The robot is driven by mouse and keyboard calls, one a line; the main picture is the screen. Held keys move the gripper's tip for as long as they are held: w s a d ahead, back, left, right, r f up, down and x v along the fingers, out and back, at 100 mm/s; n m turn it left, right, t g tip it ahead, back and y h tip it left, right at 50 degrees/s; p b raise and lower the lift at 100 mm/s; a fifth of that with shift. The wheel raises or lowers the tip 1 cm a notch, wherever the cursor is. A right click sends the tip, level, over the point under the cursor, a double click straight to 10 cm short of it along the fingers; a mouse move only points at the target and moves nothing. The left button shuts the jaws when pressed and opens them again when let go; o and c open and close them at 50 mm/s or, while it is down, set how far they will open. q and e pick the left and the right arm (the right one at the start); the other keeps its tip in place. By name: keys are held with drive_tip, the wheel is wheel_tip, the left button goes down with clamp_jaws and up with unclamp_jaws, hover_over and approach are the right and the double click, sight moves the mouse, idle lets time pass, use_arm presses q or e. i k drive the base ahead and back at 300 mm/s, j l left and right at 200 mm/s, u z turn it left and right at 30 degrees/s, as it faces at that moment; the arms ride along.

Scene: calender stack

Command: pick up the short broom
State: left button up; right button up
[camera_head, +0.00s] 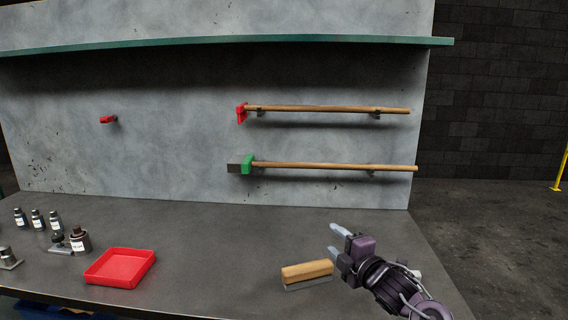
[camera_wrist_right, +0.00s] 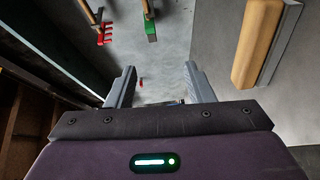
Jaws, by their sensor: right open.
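The short broom (camera_head: 306,271) lies on the grey table near its front edge. It has a light wooden body with a grey strip along its lower side. My right gripper (camera_head: 336,243) is open and empty, just to the right of and above the broom, apart from it. In the right wrist view the two fingers (camera_wrist_right: 160,88) are spread with nothing between them. The broom (camera_wrist_right: 257,42) shows there at upper right, outside the fingers. My left gripper is not in view.
A red tray (camera_head: 120,268) sits left on the table (camera_head: 215,240), with several small bottles (camera_head: 38,219) farther left. Two long-handled tools, red-headed (camera_head: 325,109) and green-headed (camera_head: 330,166), hang on the back wall. The table between tray and broom is clear.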

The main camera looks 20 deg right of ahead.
sight(243, 164)
drive_tip(key=i+l, duration=1)
drive_tip(key=i, duration=0.2)
